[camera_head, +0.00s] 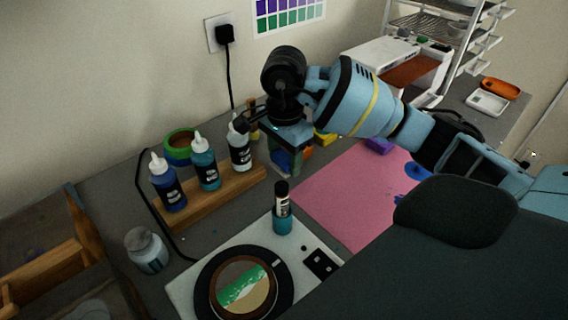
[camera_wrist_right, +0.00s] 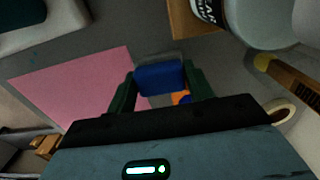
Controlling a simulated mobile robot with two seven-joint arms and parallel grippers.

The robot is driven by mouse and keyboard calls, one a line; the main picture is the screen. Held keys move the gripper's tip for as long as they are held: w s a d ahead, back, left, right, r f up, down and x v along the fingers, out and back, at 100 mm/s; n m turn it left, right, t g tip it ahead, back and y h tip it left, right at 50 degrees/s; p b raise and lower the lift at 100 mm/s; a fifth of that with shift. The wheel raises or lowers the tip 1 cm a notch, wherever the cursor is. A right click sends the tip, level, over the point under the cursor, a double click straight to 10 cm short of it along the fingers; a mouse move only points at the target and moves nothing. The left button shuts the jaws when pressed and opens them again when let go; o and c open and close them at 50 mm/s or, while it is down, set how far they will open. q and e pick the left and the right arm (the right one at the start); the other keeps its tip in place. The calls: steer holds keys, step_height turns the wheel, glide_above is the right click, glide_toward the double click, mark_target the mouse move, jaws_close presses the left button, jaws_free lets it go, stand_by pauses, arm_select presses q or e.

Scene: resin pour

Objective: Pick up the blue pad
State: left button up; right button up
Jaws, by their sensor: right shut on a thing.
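The blue pad (camera_wrist_right: 160,77) sits between the two dark green fingers of my right gripper (camera_wrist_right: 160,70) in the right wrist view. The fingers touch it on both sides. In the head view my right gripper (camera_head: 289,155) points down beside the bottle rack, with a blue patch of the pad (camera_head: 281,160) showing between its fingers. Whether the pad is clear of the table is hard to tell. My left gripper is not in view.
A wooden rack (camera_head: 222,196) with several bottles stands just left of the gripper. A pink mat (camera_head: 345,193) lies to the right. Orange (camera_head: 306,154) and yellow (camera_head: 325,138) items are close by.

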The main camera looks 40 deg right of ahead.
steer(key=s+d+b, duration=0.1)
steer(key=s+d, duration=0.2)
steer(key=s, duration=0.1)
steer(key=s+d+r+b, duration=0.1)
steer(key=s+d, duration=0.2)
steer(key=s+d+r, duration=0.1)
steer(key=s+d, duration=0.3)
steer(key=shift+s+b, duration=0.35)
steer(key=shift+b, duration=0.05)
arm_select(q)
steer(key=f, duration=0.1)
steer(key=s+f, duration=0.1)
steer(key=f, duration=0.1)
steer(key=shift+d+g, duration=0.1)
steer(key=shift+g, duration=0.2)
arm_select(e)
steer(key=shift+s+d+r, duration=0.1)
steer(key=shift+s+d, duration=0.1)
steer(key=shift+s, duration=0.05)
steer(key=o, duration=0.5)
steer(key=shift+c, duration=0.2)
steer(key=c, duration=0.4)
